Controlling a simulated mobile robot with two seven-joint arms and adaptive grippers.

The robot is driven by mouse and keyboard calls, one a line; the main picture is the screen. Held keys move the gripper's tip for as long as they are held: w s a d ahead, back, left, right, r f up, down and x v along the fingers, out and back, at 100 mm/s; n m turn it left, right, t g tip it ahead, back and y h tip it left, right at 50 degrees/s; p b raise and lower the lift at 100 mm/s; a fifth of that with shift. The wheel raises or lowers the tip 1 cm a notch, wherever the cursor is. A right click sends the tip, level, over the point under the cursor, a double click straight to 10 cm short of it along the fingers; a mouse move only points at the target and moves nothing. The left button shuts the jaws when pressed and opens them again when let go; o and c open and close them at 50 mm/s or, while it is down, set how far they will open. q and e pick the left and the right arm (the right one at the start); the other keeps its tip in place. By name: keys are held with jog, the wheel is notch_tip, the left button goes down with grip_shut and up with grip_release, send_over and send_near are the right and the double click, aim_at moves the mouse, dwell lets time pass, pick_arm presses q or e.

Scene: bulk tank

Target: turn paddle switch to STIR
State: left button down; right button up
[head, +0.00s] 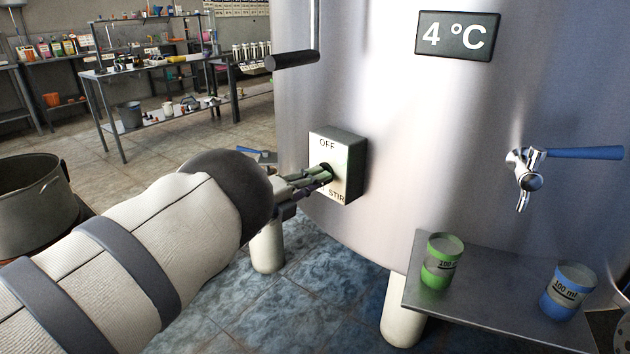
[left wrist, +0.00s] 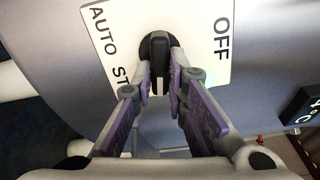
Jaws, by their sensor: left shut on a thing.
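The paddle switch is a black paddle (left wrist: 159,47) on a white plate (head: 325,152) fixed to the side of the steel tank. In the head view OFF is at the plate's top and STIR at its lower right. AUTO shows in the left wrist view, where the plate (left wrist: 110,45) looks turned on its side. My left gripper (head: 322,177) reaches the plate from the left and is shut on the paddle, with a finger on each side of it. A pale mark shows on the paddle; I cannot tell which label it points to. My right gripper is out of view.
A black-gripped handle (head: 292,60) sticks out above the switch. A blue-levered tap (head: 530,178) is at the right, over a shelf (head: 490,305) with a green cup (head: 441,260) and a blue cup (head: 567,290). A large pot (head: 35,200) stands at the left.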

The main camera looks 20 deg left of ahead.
pick_arm(q)
jog(key=shift+a, duration=0.1)
jog(key=c, duration=1.6)
grip_release()
jog(key=v, duration=1.2)
